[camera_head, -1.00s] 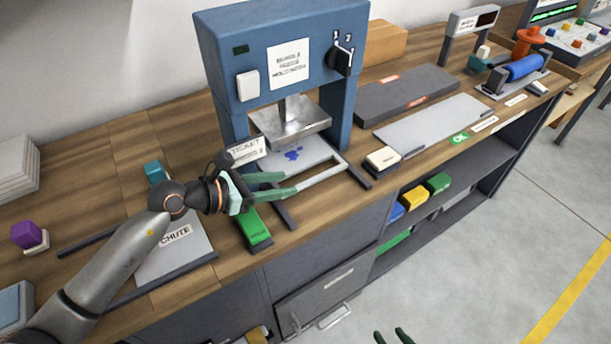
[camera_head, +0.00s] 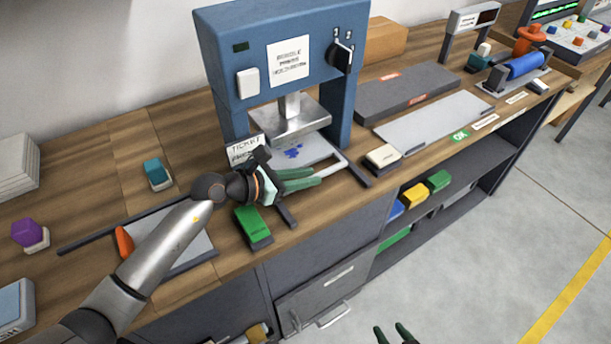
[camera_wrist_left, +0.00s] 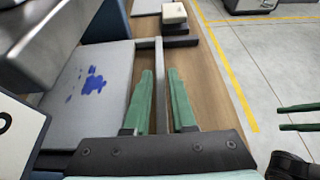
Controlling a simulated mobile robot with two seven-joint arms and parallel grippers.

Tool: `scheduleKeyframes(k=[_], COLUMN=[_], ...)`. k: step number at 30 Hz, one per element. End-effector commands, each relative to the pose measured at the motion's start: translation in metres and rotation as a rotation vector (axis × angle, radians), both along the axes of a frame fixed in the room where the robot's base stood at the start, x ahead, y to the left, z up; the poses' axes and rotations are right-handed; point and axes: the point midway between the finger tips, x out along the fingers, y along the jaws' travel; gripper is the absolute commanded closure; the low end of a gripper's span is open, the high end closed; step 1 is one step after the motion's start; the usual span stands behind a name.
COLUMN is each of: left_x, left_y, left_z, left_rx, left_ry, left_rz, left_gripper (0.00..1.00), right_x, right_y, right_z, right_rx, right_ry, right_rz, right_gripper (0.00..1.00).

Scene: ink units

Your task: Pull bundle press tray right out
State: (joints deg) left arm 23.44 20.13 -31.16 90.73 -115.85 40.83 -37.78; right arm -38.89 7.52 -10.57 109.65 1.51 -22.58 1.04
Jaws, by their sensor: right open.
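The blue bundle press (camera_head: 228,70) stands on the counter with its metal plate (camera_head: 290,123) above the tray. The tray (camera_head: 312,148) is a grey plate with a blue ink blot and a pale bar handle (camera_head: 333,170) at its front. My left gripper (camera_head: 318,177) is at the handle. In the left wrist view the handle bar (camera_wrist_left: 160,85) runs between the two green fingers (camera_wrist_left: 161,95), with a small gap on each side, so the gripper is open around it. My right gripper (camera_head: 394,334) is open and empty at the bottom edge, over the floor.
A ticket sign (camera_head: 244,149) stands by the press's left leg. A green block (camera_head: 253,227) lies in front of it. A cream block (camera_head: 382,157) sits right of the tray. The chute plate (camera_head: 190,245) lies under my left arm. The floor in front of the counter is clear.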

Motion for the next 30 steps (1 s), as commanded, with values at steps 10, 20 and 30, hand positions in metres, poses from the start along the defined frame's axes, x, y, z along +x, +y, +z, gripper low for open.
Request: scheduleKeyframes(k=[10,20,30], left_x=[-0.0002,-0.0002,-0.0002], left_y=[0.0003,0.0004,0.0004], left_z=[-0.0002,-0.0003,-0.0003], left_rx=[0.0,-0.001,0.0], left_ry=[0.0,0.001,0.001], left_rz=[0.0,0.0,0.0], left_gripper=[1.0,1.0,1.0], right_x=[0.0004,0.0005,0.0005], right_y=[-0.0001,-0.0002,-0.0002], right_z=[0.0004,0.0004,0.0004], right_rx=[0.0,0.0,0.0], right_ry=[-0.001,-0.001,-0.001], right_rz=[0.0,0.0,0.0], right_gripper=[0.5,0.5,0.5])
